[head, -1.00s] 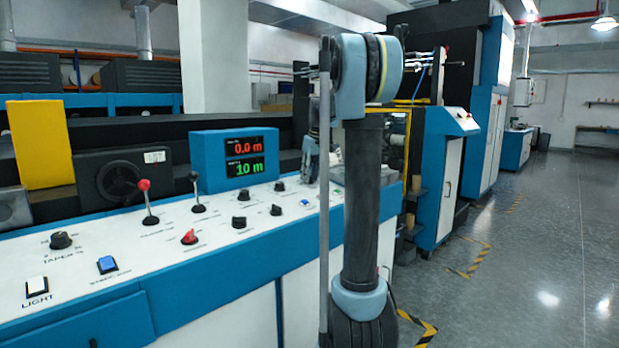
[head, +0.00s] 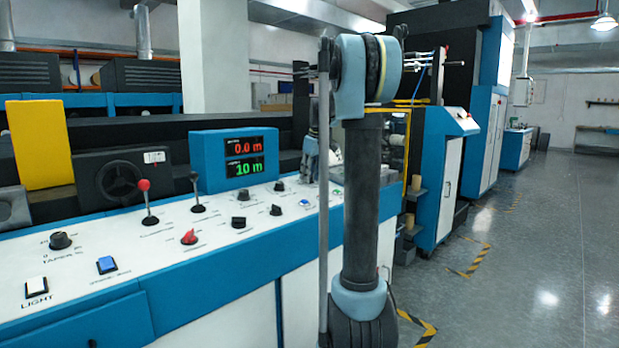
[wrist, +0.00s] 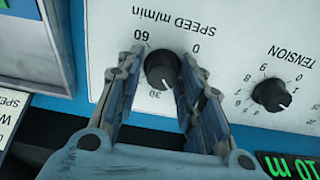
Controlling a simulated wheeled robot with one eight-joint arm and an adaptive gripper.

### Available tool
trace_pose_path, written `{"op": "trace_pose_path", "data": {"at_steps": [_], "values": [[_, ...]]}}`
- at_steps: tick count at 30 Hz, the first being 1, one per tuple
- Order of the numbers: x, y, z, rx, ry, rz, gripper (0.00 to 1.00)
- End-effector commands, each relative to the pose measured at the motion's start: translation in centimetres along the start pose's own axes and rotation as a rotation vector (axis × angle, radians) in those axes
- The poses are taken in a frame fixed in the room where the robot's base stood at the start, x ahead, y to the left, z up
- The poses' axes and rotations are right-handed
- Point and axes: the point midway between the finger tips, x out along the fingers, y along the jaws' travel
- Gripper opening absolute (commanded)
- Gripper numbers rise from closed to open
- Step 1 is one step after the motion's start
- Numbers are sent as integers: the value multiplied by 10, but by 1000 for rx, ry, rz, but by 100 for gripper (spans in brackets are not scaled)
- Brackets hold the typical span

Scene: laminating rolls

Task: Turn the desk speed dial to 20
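In the wrist view, the black speed dial (wrist: 160,68) sits on the white panel under an upside-down label "SPEED m/min", with 0, 30 and 60 printed around it. A small white mark on its rim faces roughly the 30. My gripper (wrist: 162,62) has one finger on each side of the dial, its tips close to the knob. The fingers are apart; I cannot tell whether they touch it. In the head view, my gripper (head: 309,160) is low over the far end of the desk, partly behind my arm, and the dial cannot be made out.
A tension dial (wrist: 271,94) is close beside the speed dial. A blue display box (head: 235,160) reads 0.0 m and 10 m. The desk (head: 110,245) also carries levers, a red knob (head: 190,237) and several black knobs. Open floor (head: 540,250) lies to the right.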

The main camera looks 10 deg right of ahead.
Motion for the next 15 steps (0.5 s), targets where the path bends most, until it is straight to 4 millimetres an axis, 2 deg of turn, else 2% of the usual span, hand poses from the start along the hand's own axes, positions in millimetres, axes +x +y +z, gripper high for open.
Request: {"op": "trace_pose_path", "data": {"at_steps": [11, 15], "values": [[-1, -1, 1, 0, -2, -2, 48], [-10, -1, 1, 1, -2, -3, 48]]}}
